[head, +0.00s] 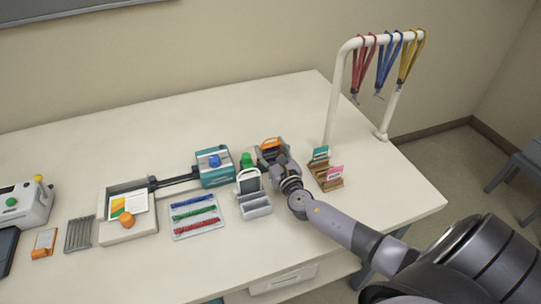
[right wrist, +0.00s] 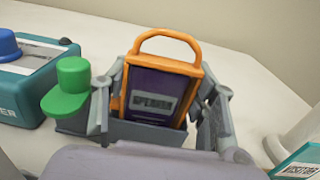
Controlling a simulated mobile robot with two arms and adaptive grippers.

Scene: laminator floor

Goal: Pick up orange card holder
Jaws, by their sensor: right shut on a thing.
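The orange card holder (right wrist: 168,37) stands upright in the right wrist view, with a loop at its top and a dark purple card in its frame. My right gripper (right wrist: 160,92) has its grey fingers on both sides of the holder and is shut on it. In the head view the orange holder (head: 270,144) shows only as a small orange top at the end of my right gripper (head: 272,155). The gripper hides its lower part, and I cannot tell whether it touches the table. My left gripper is not in view.
A green-knobbed device (head: 247,160) and a teal blue-knobbed device (head: 215,170) stand left of the gripper. A wooden card rack (head: 328,183) is to the right, near a white stand (head: 333,110) with lanyards. Free table lies behind the devices.

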